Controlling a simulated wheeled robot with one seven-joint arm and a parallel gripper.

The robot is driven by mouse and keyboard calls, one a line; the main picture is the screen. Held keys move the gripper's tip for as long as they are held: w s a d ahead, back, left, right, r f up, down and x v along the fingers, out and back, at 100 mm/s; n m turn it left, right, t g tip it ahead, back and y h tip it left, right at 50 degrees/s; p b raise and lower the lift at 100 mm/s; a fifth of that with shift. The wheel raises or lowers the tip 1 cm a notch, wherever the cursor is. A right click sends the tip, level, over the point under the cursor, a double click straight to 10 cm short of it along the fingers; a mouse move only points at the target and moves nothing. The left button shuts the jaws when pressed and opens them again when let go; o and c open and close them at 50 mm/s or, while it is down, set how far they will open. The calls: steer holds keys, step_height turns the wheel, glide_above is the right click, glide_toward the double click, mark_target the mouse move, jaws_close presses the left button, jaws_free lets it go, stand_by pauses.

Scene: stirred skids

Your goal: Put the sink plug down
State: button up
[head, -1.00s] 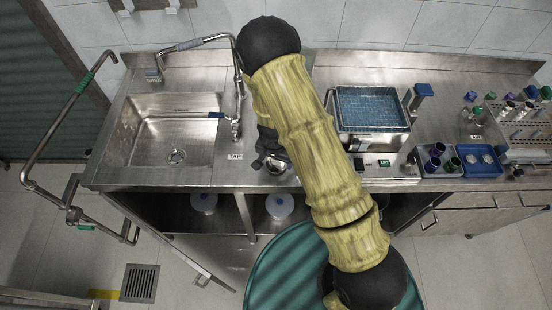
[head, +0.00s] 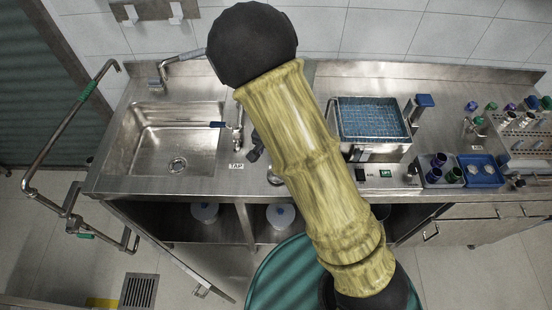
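The steel sink (head: 150,150) is at the left of the counter, with a round drain (head: 177,165) in its floor. I cannot pick out the sink plug for certain. A small round metallic thing (head: 274,177) shows on the counter at my arm's left edge, partly hidden. A dark part of my gripper (head: 255,152) shows beside my arm, over the counter right of the sink. My arm hides the rest, so I cannot see its fingers or whether it holds anything.
A tap with a blue lever (head: 218,124) stands at the sink's right edge, by a TAP label (head: 237,167). A blue mesh basket (head: 370,118) in a steel bath is right of my arm. A blue tray (head: 480,170) and dark cups lie farther right.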

steer(key=shift+s+r, duration=0.15)
steer(key=shift+r, duration=0.25)
